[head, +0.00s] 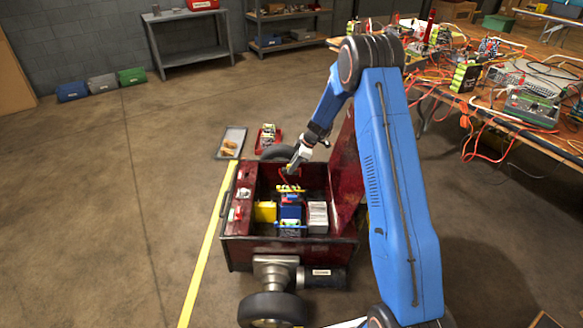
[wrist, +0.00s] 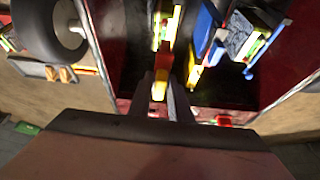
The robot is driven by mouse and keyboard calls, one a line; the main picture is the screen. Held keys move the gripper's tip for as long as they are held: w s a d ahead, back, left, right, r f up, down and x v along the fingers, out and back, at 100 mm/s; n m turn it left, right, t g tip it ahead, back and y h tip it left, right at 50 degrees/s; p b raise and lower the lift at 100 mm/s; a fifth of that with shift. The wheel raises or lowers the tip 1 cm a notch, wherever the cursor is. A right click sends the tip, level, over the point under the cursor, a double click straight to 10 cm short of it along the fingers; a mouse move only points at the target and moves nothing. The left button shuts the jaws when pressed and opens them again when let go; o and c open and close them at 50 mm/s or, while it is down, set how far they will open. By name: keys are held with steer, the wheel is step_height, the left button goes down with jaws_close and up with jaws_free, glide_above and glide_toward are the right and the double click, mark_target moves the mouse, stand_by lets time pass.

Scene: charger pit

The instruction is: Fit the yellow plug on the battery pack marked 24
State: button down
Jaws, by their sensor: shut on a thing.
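My gripper (head: 296,164) reaches down over the open red box from its far side. In the wrist view its dark fingers (wrist: 160,96) are shut on a small yellow piece, which looks like the yellow plug (wrist: 159,91). A red part shows just beyond it. Inside the box stand a yellow block (head: 265,211), a blue pack (head: 291,212) and a pale grey block (head: 318,218). The blue pack also shows in the wrist view (wrist: 204,30). I cannot read a 24 on any pack. The held piece looks apart from the blue pack.
The red box (head: 290,243) has a raised lid on its right and a ledge with small parts on its left. A grey tray (head: 231,142) and a red tray (head: 268,137) lie beyond it. A cluttered bench (head: 480,101) stands right.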

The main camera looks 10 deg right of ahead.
mark_target(300, 169)
steer(key=shift+w+a+f, duration=0.1)
steer(key=shift+w+f, duration=0.05)
steer(key=shift+f, duration=2.9)
steer(key=shift+f, duration=1.55)
steer(key=c, duration=1.6)
jaws_free()
steer(key=shift+o, duration=0.2)
steer(key=v, duration=1.2)
steer(key=shift+w, duration=0.1)
